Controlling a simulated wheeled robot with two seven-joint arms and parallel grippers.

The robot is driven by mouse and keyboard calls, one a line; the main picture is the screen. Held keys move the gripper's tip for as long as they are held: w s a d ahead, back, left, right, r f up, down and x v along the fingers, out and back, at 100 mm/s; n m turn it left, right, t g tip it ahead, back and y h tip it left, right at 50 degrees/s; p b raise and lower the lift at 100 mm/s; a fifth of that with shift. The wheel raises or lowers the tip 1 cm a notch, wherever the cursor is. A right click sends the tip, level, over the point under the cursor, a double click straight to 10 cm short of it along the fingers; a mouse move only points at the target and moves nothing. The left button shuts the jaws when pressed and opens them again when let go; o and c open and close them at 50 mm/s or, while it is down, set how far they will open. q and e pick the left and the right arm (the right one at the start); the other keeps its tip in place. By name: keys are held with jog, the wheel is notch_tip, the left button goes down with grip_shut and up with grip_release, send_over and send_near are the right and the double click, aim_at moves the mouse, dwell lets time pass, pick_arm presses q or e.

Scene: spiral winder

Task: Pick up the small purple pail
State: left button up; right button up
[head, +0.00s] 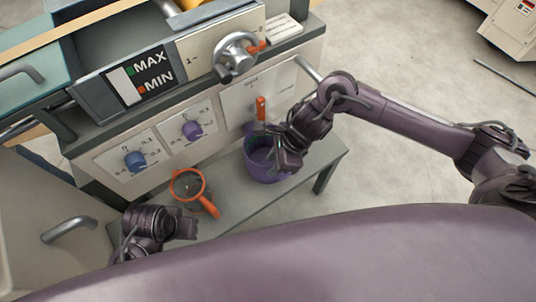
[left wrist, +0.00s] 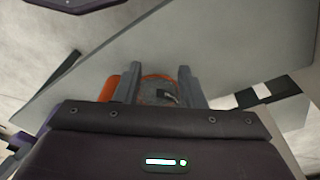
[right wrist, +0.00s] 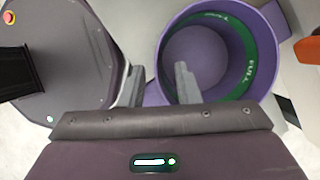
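The small purple pail (head: 262,166) stands upright on the grey bench below the machine's front panel. My right gripper (head: 283,160) is over the pail's right side in the head view and hides part of its rim. In the right wrist view the pail (right wrist: 266,55) is seen from above and looks empty, with a green band marked FULL inside. My right gripper (right wrist: 159,85) is open, its fingers on either side of the near-left wall; contact is unclear. My left gripper (head: 184,226) is low at the left, open in the left wrist view (left wrist: 156,85).
An orange-rimmed strainer (head: 204,192) lies on the grey bench (head: 240,207) left of the pail. It shows beyond my left fingers. The panel has a blue knob (head: 135,160), a purple knob (head: 192,130) and an orange lever (head: 261,108).

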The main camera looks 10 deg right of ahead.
aim_at(264, 172)
jog(key=x, duration=0.5)
jog(key=shift+a+f+b, duration=0.1)
jog(key=shift+b, duration=0.25)
grip_shut()
